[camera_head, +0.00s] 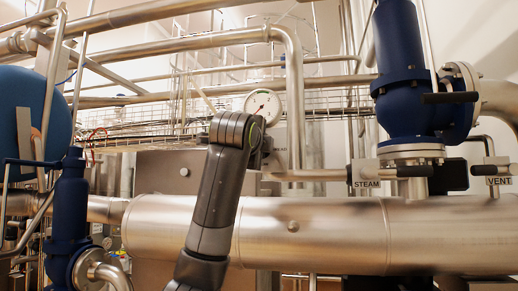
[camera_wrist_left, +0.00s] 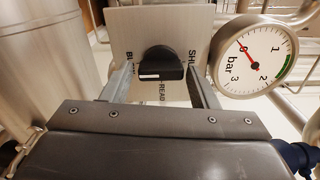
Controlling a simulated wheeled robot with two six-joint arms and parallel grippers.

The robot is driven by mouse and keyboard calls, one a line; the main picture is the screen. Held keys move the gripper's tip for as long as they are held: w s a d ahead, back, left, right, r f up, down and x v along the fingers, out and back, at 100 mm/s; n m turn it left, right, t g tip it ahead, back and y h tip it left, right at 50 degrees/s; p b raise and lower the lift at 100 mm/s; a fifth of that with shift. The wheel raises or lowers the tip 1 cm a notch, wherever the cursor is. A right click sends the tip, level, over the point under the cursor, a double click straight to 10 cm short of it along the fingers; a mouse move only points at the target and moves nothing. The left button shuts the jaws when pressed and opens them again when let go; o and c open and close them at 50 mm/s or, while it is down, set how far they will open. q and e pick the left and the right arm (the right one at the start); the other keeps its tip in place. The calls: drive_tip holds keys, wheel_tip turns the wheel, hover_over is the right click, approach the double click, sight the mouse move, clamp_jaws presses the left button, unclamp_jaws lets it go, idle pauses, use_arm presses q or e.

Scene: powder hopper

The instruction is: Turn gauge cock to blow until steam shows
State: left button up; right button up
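The gauge cock (camera_wrist_left: 162,63) is a black knob with a white mark, on a metal plate (camera_wrist_left: 125,28) lettered SHUT on the right, READ below and a partly hidden word starting with B on the left. My left gripper (camera_wrist_left: 158,72) is open, its fingers on either side of the knob with small gaps. The white mark lies on the knob's left half. The gauge (camera_wrist_left: 254,57) is right of the plate, its red needle near 0. In the head view the gauge (camera_head: 262,107) stands above my left arm's upper end, which hides the fingers. I see no steam.
A large horizontal pipe (camera_head: 310,232) runs below the gauge. A blue valve (camera_head: 402,80) stands right, near STEAM (camera_head: 366,184) and VENT (camera_head: 498,181) labels. Another blue valve (camera_head: 69,205) is at left. In the wrist view a thick metal pipe (camera_wrist_left: 45,50) stands left of the plate.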

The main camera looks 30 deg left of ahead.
use_arm(q)
drive_tip(key=shift+o, duration=0.9)
drive_tip(key=b+v, duration=0.8)
drive_tip(key=v, duration=0.9)
drive_tip(key=shift+s+d+b, duration=0.15)
drive_tip(key=shift+s+b, duration=0.05)
drive_tip(key=shift+b, duration=0.15)
